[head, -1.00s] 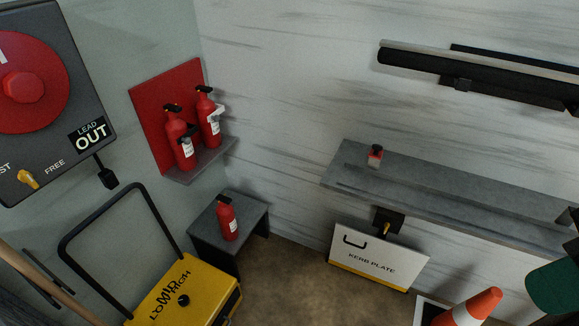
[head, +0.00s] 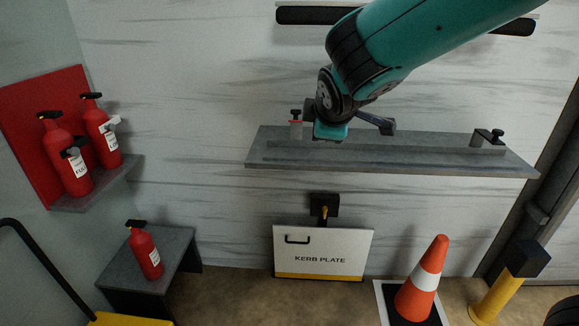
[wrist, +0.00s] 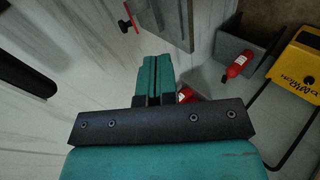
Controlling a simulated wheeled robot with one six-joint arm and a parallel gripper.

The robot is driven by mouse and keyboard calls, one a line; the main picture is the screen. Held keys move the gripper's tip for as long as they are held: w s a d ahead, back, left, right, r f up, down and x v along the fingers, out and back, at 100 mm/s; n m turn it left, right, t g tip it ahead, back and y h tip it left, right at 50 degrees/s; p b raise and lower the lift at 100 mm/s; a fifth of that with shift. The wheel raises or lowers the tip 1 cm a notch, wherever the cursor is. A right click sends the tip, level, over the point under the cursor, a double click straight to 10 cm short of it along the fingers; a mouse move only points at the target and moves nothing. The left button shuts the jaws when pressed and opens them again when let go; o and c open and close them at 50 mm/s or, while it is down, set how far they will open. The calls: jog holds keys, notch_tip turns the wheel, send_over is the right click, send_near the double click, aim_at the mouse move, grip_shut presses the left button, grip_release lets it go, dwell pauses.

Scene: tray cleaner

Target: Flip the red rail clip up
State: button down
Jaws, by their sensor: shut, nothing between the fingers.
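The red rail clip (head: 296,126) stands near the left end of the grey wall shelf (head: 400,163). It is a small grey block with a red band and a black knob on top. In the wrist view its red part and dark knob (wrist: 126,24) show at the top, beyond and left of my fingertips. My gripper (head: 330,131) is close to the right of the clip in the head view, with a small gap in the picture. In the wrist view its teal fingers (wrist: 155,62) are together and empty. Whether it touches the shelf is unclear.
A black clamp (head: 488,137) sits at the shelf's right end. A dark bar (head: 300,15) runs along the wall above. Red extinguishers (head: 66,155) stand at left. Below are a kerb plate (head: 320,262), an orange cone (head: 424,280) and a yellow post (head: 497,297).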

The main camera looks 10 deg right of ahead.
jog(key=w+f+n+t+h+b, duration=0.4)
jog(key=w+f+n+t+b, duration=0.15)
jog(key=w+f+b, duration=0.4)
jog(key=w+a+f+n+t+h+b, duration=0.15)
jog(key=a+f+n+t+b, duration=0.4)
jog(key=n+b, duration=0.6)
jog(key=shift+n+t, duration=0.4)
jog(key=shift+n, duration=0.1)
jog(key=p+x, duration=0.2)
jog(key=p, duration=0.1)
jog(key=p+x, duration=0.2)
jog(key=p, duration=0.2)
jog(key=r+p+x, duration=0.1)
jog(key=p+x, duration=0.1)
jog(key=p, duration=0.1)
jog(key=shift+s+d+r+p, duration=0.1)
jog(key=shift+s+d+p, duration=0.15)
jog(key=shift+s+p, duration=0.15)
jog(key=shift+f+x, duration=0.15)
jog(key=shift+x, duration=1)
jog(key=shift+f+x, duration=0.15)
jog(key=shift+x, duration=1)
jog(key=shift+w, duration=0.15)
